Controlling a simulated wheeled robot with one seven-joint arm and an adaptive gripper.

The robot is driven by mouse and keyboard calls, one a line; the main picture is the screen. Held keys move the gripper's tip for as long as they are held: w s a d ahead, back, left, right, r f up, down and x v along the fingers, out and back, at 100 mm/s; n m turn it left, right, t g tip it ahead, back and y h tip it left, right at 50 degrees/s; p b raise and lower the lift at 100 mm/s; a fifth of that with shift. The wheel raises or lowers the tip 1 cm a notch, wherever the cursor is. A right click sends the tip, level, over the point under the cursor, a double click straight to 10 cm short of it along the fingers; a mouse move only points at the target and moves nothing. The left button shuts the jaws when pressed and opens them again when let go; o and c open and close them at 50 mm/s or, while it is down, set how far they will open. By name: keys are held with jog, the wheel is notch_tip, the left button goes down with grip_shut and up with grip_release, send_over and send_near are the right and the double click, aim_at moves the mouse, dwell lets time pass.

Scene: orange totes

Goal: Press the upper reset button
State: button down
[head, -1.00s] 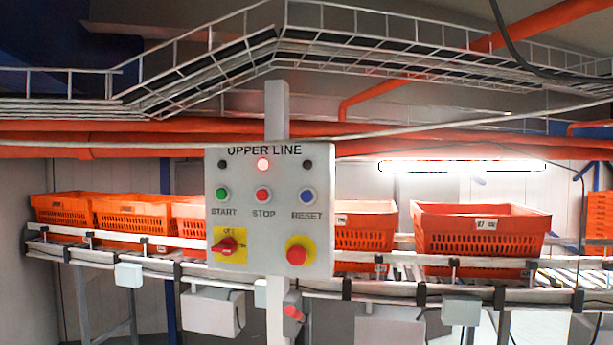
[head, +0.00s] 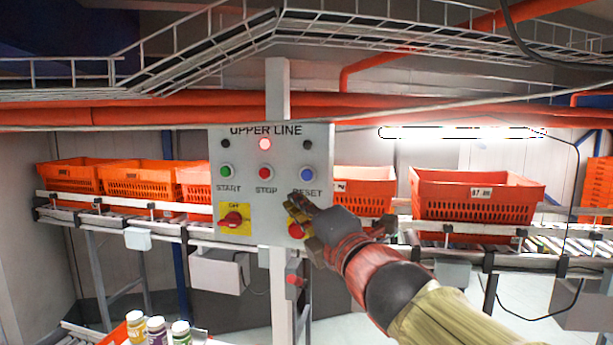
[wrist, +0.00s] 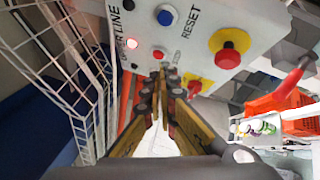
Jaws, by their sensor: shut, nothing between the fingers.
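The grey UPPER LINE panel (head: 262,215) faces me on a post. Its blue RESET button (head: 306,174) is at the right of the button row, and shows at the top of the wrist view (wrist: 167,14). The red STOP button (head: 264,173) is in the middle and the green START button (head: 226,172) at the left. My gripper (head: 292,202) is shut and empty in front of the panel, below and slightly left of the blue button, apart from it in the picture. In the wrist view the closed fingertips (wrist: 162,70) appear just below the red STOP button.
A red mushroom button (wrist: 228,57) on a yellow plate sits below RESET, partly hidden by my gripper in the head view. A red-yellow rotary switch (head: 235,218) is at lower left. A red lamp (head: 265,144) glows. Orange totes (head: 470,205) stand on the conveyor behind.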

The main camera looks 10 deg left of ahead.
aim_at(307, 175)
jog(key=r+n, duration=0.1)
jog(key=s+a+r+n+y, duration=0.1)
jog(key=n, duration=0.1)
jog(key=shift+s+a+y, duration=0.1)
jog(key=shift+s+y, duration=0.2)
jog(key=w+p, duration=0.4)
jog(key=w, duration=0.5)
jog(key=shift+a, duration=0.1)
jog(key=shift+w+f, duration=0.1)
jog(key=shift+w, duration=0.05)
dwell(1.4)
jog(key=shift+w, duration=0.2)
